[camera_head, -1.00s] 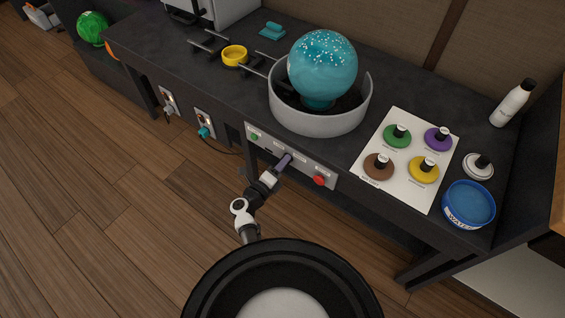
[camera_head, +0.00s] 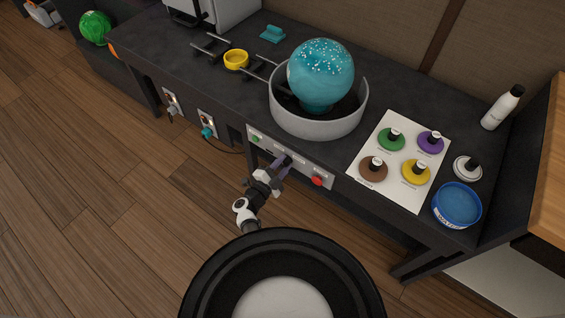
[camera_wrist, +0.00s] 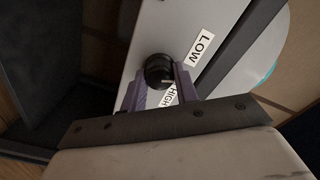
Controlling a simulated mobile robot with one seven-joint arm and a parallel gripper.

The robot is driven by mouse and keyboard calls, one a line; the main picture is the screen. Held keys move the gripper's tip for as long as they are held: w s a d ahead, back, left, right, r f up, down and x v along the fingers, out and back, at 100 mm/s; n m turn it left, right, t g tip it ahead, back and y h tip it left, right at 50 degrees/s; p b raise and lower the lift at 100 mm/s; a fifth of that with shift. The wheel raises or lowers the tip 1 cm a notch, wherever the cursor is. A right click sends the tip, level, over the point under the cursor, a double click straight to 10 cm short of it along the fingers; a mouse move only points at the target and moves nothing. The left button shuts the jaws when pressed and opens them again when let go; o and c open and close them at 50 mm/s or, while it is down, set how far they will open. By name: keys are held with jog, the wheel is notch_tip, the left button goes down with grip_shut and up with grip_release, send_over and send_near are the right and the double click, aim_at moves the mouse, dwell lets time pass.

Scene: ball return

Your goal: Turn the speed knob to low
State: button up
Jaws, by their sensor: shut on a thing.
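The speed knob (camera_wrist: 157,68) is a round black knob on a pale panel in the wrist view. A LOW label (camera_wrist: 201,47) lies to its upper right and a HIGH label (camera_wrist: 171,101) to its lower right. My gripper (camera_wrist: 160,74) has its two purple fingers on either side of the knob and is shut on it. A small light mark shows at the knob's lower edge, but I cannot clearly tell where it points. In the head view my gripper (camera_head: 284,163) is at the front control panel (camera_head: 263,144); the fingers partly hide the knob there.
A grey bowl (camera_head: 312,123) with a blue ball (camera_head: 321,72) stands above. A white board (camera_head: 358,165) with coloured discs and a blue tub (camera_head: 456,207) are right.

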jog(key=shift+n+p, duration=0.7)
jog(key=shift+n, duration=1.2)
jog(key=o, duration=1)
jog(key=b+v, duration=0.1)
jog(key=v, duration=1.3)
jog(key=shift+b, duration=0.4)
